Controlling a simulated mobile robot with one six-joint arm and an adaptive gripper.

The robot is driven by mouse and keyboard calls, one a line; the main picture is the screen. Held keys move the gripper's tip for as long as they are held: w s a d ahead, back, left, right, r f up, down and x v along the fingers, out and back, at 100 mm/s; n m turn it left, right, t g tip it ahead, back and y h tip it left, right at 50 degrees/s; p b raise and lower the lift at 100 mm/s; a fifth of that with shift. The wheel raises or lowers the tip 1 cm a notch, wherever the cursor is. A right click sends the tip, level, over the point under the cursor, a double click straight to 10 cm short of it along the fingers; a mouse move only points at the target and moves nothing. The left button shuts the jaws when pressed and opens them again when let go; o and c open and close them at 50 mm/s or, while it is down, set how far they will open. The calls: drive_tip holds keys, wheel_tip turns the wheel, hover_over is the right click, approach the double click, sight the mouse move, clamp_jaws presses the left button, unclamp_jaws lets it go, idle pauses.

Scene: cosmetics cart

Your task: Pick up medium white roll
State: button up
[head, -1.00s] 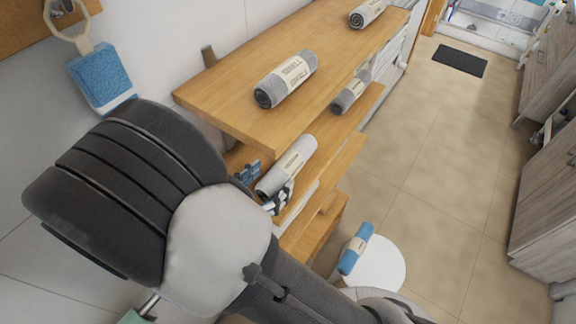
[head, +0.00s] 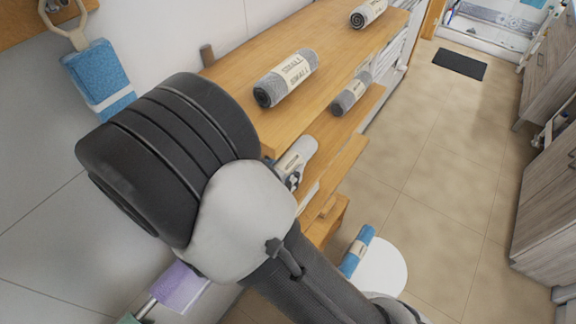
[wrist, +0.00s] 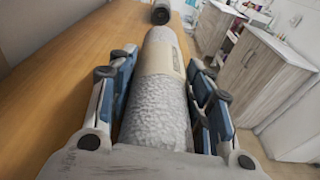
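A pale, whitish fuzzy roll with a beige paper band (wrist: 160,62) lies on a wooden shelf, lengthwise between my gripper's fingers in the wrist view. In the head view its far part (head: 301,149) shows on the lower shelf. My arm hides the rest, and the size word on its band is not readable. My gripper (wrist: 160,92) is open, with one blue-padded finger on each side of the roll. The pads are close to its sides; firm contact on both is not visible. In the head view only a small part of my gripper (head: 293,181) shows.
Grey rolls lie on the top shelf (head: 230,70): one near (head: 285,78), one far (head: 366,13). Another grey roll (head: 350,93) lies beyond the whitish roll. A blue roll (head: 357,250) rests on a white round surface (head: 382,272). Cabinets (head: 550,190) stand right; the floor between is clear.

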drive_tip(key=c, duration=0.7)
drive_tip(key=shift+o, duration=0.2)
